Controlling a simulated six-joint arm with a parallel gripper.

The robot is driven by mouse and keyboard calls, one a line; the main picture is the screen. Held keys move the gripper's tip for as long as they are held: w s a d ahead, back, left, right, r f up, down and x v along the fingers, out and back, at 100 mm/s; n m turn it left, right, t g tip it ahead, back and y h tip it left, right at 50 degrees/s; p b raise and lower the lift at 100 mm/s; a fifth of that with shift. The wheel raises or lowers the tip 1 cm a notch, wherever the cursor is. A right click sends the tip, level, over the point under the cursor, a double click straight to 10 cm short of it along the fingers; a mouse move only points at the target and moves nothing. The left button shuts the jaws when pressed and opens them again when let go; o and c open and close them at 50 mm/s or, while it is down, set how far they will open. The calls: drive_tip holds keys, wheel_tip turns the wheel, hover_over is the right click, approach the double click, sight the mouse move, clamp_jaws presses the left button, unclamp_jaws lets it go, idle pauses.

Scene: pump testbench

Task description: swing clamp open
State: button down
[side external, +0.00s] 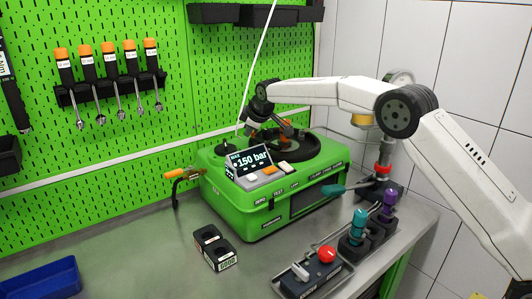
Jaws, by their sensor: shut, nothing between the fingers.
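The green pump testbench (262,222) stands on the grey bench top, with a dark round fixture (305,155) on its top. An orange-tipped lever (176,173) with a dark bracket sticks out at the left of the testbench; it looks like a clamp handle, but I cannot tell for sure. My gripper (284,127) is shut and empty over the round fixture, behind the display. It is small and dark here, and orange parts show near it. I cannot tell whether it touches the fixture or a clamp there.
The display (248,163) reads 150 bar. A black two-hole block (215,247), a tray with a red knob (326,254) and a rack with teal and purple handles (358,226) stand in front. A blue bin (42,279) is at left.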

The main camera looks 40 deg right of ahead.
drive_tip(key=s+a+r, duration=0.2)
drive_tip(key=s+r, duration=0.2)
drive_tip(key=r, duration=0.3)
drive_tip(key=shift+s+a, duration=0.2)
drive_tip(key=shift+s, duration=0.2)
drive_tip(key=shift+s, duration=0.1)
drive_tip(key=s+f+m+g, duration=0.1)
drive_tip(key=s+f, duration=0.5)
drive_tip(key=s, duration=0.6)
drive_tip(key=s+d+f+m+g, duration=0.1)
drive_tip(key=s+f+m, duration=0.3)
drive_tip(key=s, duration=0.9)
drive_tip(key=s+d+f+m+g, duration=0.1)
drive_tip(key=s+f+m+g, duration=0.1)
drive_tip(key=s+f, duration=0.6)
drive_tip(key=s+m, duration=0.1)
drive_tip(key=s, duration=0.4)
drive_tip(key=shift+d+f+g, duration=0.25)
drive_tip(key=shift+f+g, duration=0.15)
